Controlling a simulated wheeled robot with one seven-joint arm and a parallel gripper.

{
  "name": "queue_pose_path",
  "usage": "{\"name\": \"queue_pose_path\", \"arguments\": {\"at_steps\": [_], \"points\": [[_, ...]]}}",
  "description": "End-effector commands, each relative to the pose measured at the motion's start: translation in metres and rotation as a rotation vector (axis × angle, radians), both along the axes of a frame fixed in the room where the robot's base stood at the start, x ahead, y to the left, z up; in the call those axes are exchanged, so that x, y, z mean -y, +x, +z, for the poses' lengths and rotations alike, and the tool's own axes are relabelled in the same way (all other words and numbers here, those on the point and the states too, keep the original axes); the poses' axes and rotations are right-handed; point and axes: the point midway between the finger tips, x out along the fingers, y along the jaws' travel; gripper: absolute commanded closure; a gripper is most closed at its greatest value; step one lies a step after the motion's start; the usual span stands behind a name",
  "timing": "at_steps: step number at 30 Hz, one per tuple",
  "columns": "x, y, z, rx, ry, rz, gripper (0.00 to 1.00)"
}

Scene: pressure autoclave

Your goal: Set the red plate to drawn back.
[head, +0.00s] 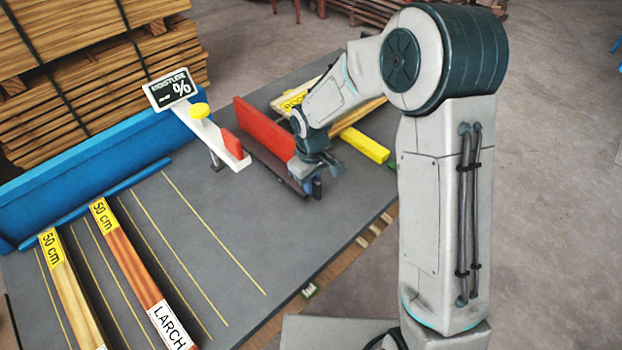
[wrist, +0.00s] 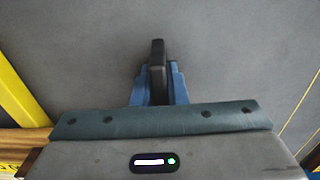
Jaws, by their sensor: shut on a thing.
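The red plate (head: 262,130) stands upright on the grey table, with a dark strip along its lower edge. My gripper (head: 314,190) is at the plate's near right end, low over the table, and my arm covers part of that end. In the wrist view, my gripper's blue fingers (wrist: 157,85) are shut on a narrow black handle (wrist: 157,62). The red plate's face does not show in the wrist view, and where the handle joins it is hidden.
A yellow bar (head: 364,145) and boards lie right. Two labelled boards lie front left by a blue fence (head: 90,172). Mid-table is clear.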

Motion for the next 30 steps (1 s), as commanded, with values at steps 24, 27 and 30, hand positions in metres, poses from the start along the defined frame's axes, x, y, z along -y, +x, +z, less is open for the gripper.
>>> {"name": "queue_pose_path", "arguments": {"at_steps": [24, 27, 30], "points": [[0.0, -0.001, 0.006, 0.001, 0.004, -0.007, 0.65], [0.0, -0.001, 0.019, 0.003, 0.004, -0.006, 0.65], [-0.001, -0.001, 0.04, 0.004, 0.004, -0.006, 0.65]]}}
